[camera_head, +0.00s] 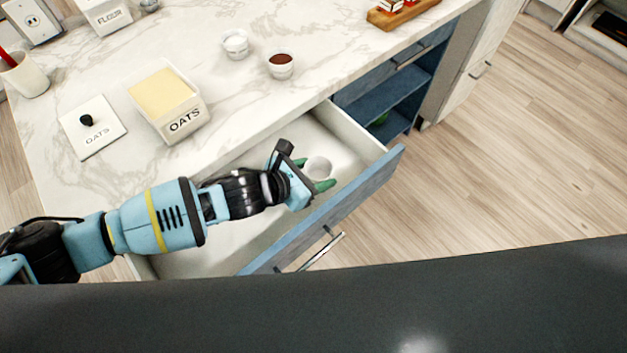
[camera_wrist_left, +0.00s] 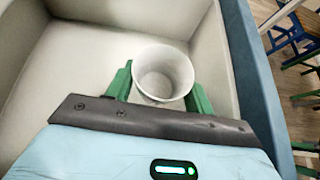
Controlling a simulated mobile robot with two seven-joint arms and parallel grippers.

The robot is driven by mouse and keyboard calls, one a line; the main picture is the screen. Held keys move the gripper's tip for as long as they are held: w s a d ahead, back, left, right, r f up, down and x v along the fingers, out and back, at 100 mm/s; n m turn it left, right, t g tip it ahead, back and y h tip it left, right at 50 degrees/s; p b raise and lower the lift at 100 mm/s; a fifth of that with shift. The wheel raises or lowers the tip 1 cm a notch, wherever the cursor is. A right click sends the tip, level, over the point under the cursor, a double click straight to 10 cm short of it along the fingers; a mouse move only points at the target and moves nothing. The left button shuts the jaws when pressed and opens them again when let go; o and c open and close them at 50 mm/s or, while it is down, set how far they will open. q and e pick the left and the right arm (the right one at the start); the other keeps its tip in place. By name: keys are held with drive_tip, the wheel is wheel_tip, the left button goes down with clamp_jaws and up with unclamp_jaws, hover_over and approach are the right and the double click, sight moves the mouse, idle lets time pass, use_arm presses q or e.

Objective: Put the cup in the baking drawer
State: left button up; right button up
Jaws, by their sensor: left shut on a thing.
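The white cup (camera_head: 317,168) is between the green fingers of my left gripper (camera_head: 313,174), over the open drawer (camera_head: 215,238). In the left wrist view the cup (camera_wrist_left: 163,73) stands with its open mouth toward the camera, and the left gripper (camera_wrist_left: 160,88) is shut on it. The drawer's pale inside and walls (camera_wrist_left: 30,65) surround the cup there. I cannot tell whether the cup touches the drawer floor. The drawer has a blue front with a metal handle (camera_head: 322,251). My right gripper is not in view.
On the marble counter (camera_head: 230,110) stand an OATS box (camera_head: 168,105) with its lid (camera_head: 92,127) beside it, two small bowls (camera_head: 281,66), a FLOUR box (camera_head: 105,17) and a utensil cup (camera_head: 24,75). Open blue shelves (camera_head: 385,98) lie right of the drawer.

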sight(316, 182)
use_arm(q)
drive_tip(key=shift+f, duration=0.15)
drive_tip(key=shift+f, duration=0.15)
drive_tip(key=shift+f+b, duration=0.3)
drive_tip(key=shift+f, duration=1.4)
drive_tip(key=shift+f, duration=0.15)
drive_tip(key=o, duration=1.1)
drive_tip(key=shift+s+a+r, duration=0.1)
drive_tip(key=shift+a+r, duration=0.15)
drive_tip(key=shift+r, duration=0.05)
drive_tip(key=p+v, duration=0.1)
drive_tip(key=v, duration=0.9)
drive_tip(key=shift+p, duration=0.4)
drive_tip(key=shift+s+a+r, duration=0.3)
drive_tip(key=shift+s+a, duration=0.05)
drive_tip(key=shift+a, duration=0.2)
